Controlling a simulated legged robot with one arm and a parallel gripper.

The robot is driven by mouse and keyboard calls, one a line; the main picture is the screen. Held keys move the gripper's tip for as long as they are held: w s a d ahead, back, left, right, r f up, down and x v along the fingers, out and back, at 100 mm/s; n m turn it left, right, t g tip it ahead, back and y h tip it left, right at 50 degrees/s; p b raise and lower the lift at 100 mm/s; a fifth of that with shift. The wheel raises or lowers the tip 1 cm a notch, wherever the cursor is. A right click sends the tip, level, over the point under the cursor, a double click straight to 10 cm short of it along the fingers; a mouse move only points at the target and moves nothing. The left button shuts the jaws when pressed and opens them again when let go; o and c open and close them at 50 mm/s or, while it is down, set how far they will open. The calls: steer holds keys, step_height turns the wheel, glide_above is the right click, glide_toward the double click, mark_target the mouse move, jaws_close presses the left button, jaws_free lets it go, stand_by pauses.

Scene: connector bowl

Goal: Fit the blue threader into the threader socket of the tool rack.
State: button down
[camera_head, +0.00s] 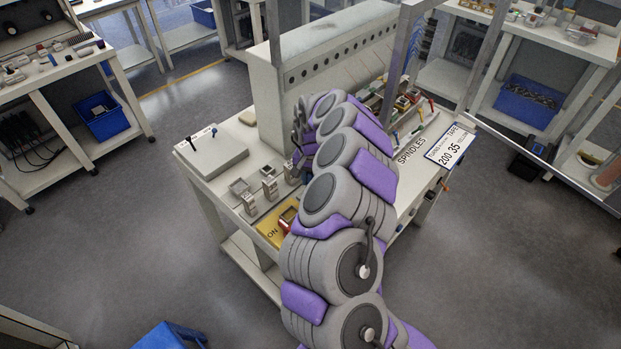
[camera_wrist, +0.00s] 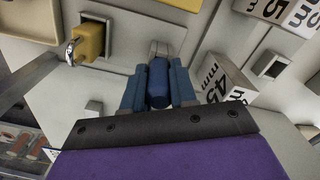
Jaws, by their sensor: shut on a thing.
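My gripper (camera_wrist: 158,88) is shut on the blue threader (camera_wrist: 157,82) in the wrist view, with a blue finger on each side of its round body. A grey piece shows just beyond the threader's far end; I cannot tell whether it belongs to the threader or lies behind it. The pale tool rack (camera_wrist: 205,45) is beyond the fingers. A square opening (camera_wrist: 270,65) shows to the right, but I cannot tell whether it is the threader socket. In the head view my arm largely hides the gripper and threader.
A yellow block (camera_wrist: 88,42) with a metal hook sits in a square opening left of the fingers. On the bench, small metal blocks (camera_head: 269,183) and a SPINDLES strip (camera_head: 418,150) flank my arm.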

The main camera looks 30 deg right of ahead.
steer(key=shift+f, duration=0.25)
steer(key=c, duration=0.8)
jaws_free()
step_height(320, 180, up, 17)
steer(key=p, duration=0.4)
steer(key=shift+w+d+r, duration=0.1)
steer(key=shift+r, duration=0.05)
